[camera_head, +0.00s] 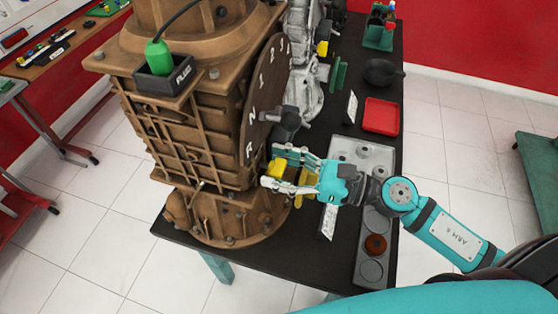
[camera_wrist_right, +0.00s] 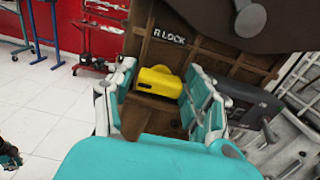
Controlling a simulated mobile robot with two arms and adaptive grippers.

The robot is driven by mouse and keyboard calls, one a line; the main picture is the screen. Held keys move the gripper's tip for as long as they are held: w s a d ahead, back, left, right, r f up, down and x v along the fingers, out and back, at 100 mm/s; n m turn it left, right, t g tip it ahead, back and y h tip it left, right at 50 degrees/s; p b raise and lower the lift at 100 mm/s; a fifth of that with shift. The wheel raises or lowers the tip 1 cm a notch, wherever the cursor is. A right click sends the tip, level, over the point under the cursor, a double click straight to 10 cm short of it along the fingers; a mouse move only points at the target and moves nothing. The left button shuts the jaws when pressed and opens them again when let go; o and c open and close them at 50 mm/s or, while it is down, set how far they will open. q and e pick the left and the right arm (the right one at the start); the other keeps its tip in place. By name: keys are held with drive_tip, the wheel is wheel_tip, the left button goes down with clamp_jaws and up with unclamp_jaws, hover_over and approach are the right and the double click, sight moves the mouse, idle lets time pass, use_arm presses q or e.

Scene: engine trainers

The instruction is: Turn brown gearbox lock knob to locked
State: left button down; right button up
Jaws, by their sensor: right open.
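The brown gearbox (camera_head: 205,130) stands upright on a dark table at the left-middle of the head view. A yellow lock knob (camera_wrist_right: 158,82) sits on its side under the white label "R.LOCK" (camera_wrist_right: 169,37) in the right wrist view. The knob (camera_head: 277,167) also shows in the head view, partly hidden by the fingers. My right gripper (camera_head: 271,168) is open at the gearbox side, its fingers on either side of the knob. In the right wrist view, I cannot tell whether the fingers (camera_wrist_right: 165,88) touch it. My left gripper is not in view.
A grey lever (camera_head: 287,122) projects just above the right gripper. A red tray (camera_head: 381,116), a black bowl (camera_head: 382,72) and a grey holder with round recesses (camera_head: 371,222) lie on the table's right side. A green plug (camera_head: 158,57) is on the gearbox.

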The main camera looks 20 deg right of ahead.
drive_tip(key=c, duration=0.9)
